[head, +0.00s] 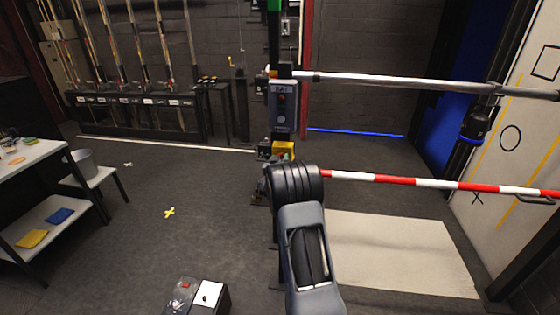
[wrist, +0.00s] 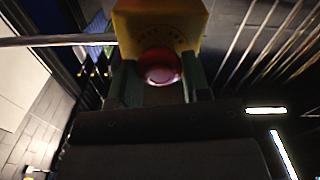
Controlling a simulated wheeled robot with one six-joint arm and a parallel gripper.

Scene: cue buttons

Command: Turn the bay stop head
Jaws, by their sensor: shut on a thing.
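The bay stop is a yellow box with a round red head (wrist: 160,67), seen close up at the top middle of the wrist view. Dark lettering runs on the yellow face (wrist: 160,22) around the head. My gripper (wrist: 161,76) has one finger on each side of the red head and is shut on it. In the head view the yellow box (head: 284,148) shows on the post, just above my dark arm. My arm hides the fingers there, and I cannot make out the red head.
A grey control box (head: 282,105) sits higher on the post. A red-and-white barrier bar (head: 420,183) and a grey rail (head: 400,82) reach right. A small box (head: 200,297) stands at the front. The floor left of the post is largely clear, with a yellow cross mark (head: 169,212).

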